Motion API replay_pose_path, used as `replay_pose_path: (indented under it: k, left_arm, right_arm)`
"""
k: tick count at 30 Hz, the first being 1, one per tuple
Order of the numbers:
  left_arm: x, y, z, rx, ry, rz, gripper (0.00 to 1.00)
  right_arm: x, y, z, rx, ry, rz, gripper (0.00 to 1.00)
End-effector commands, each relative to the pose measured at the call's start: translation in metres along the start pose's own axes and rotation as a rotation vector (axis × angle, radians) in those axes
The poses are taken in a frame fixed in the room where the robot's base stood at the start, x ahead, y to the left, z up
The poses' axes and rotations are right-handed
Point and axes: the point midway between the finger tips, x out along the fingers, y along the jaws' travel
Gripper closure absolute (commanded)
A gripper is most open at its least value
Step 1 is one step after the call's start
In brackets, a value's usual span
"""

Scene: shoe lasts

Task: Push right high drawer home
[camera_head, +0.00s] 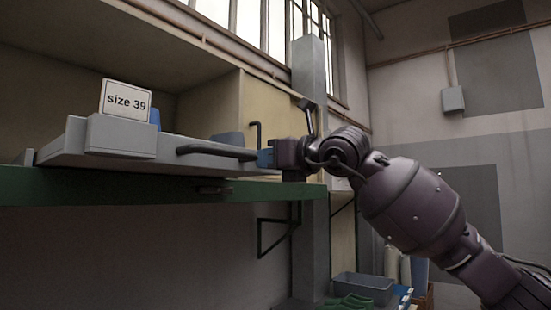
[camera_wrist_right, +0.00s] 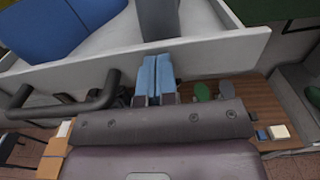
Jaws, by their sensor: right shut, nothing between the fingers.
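The grey drawer (camera_head: 185,143) sits above the green edge and stands out from the cabinet. Its front carries a dark bar handle (camera_head: 215,151) and a block with a "size 39" card (camera_head: 126,100). My right gripper (camera_head: 266,158) is at the drawer's right end, just right of the handle. In the right wrist view its blue fingers (camera_wrist_right: 156,78) are shut together and empty. They overlap the pale drawer front (camera_wrist_right: 215,54), beside the handle (camera_wrist_right: 72,104); whether they touch it I cannot tell. My left gripper is not in view.
Blue pieces (camera_wrist_right: 62,27) lie inside the drawer in the right wrist view. The green shelf edge (camera_head: 150,190) runs below the drawer. A grey post (camera_head: 309,90) stands behind my right gripper. A grey bin (camera_head: 362,288) and green items (camera_head: 348,301) are low down.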

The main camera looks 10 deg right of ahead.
Motion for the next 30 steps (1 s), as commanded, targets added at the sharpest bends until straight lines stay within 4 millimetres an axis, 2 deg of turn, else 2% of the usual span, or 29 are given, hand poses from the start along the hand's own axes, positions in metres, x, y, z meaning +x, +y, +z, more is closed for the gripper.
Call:
replay_pose_path:
  k: [7,20,30]
  left_arm:
    - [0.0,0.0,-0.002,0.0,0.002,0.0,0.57]
    - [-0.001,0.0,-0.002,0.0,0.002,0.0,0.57]
    - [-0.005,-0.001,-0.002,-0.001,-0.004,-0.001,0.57]
  right_arm:
    - [0.015,0.001,0.0,0.0,0.0,0.002,1.0]
    - [0.018,0.001,0.0,0.0,0.001,0.001,1.0]
    - [0.042,0.001,0.0,0.001,0.001,0.001,1.0]
